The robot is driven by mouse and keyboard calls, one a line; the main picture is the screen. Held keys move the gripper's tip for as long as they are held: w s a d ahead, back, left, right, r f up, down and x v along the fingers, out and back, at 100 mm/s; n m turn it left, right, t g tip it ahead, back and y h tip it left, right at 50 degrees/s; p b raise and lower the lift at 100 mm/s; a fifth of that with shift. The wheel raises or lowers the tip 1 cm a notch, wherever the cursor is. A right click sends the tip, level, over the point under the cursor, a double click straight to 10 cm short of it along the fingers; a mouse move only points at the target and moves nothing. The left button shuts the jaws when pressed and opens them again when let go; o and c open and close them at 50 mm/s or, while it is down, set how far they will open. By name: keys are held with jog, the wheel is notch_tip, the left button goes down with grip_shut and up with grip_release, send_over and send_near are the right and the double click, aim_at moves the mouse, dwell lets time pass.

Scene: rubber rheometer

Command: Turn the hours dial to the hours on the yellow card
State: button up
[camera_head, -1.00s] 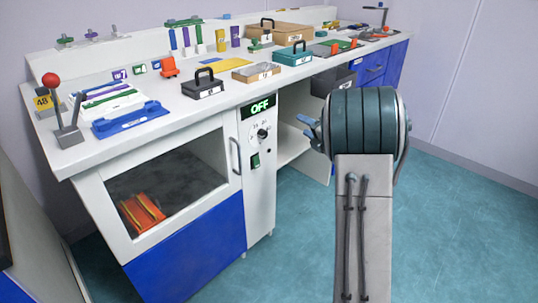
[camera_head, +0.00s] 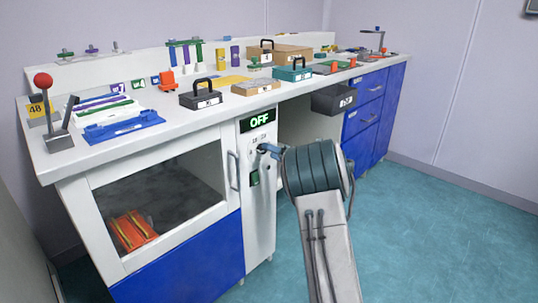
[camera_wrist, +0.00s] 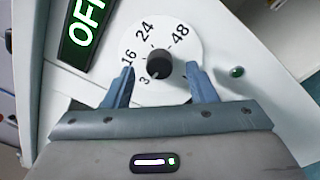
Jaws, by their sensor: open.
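The hours dial is a black knob (camera_wrist: 159,63) on a round white plate (camera_wrist: 135,43) marked 3, 16, 24 and 48. A small light mark on the knob's lower edge seems to point towards the 3. My gripper (camera_wrist: 161,76) is open, with one blue finger on each side of the knob and gaps between fingers and knob. In the head view my gripper (camera_head: 266,149) is at the white control panel and mostly hides the dial. The yellow card (camera_head: 38,109) reads 48 and stands at the left end of the bench.
The display (camera_head: 259,120) above the dial reads OFF; a green switch (camera_head: 254,178) is below it. A green lamp (camera_wrist: 237,72) is right of the dial in the wrist view. The windowed oven door (camera_head: 165,195) with its handle (camera_head: 233,171) is left of the panel.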

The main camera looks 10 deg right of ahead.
jog(key=shift+x, duration=1.2)
jog(key=c, duration=1)
jog(key=shift+o, duration=0.2)
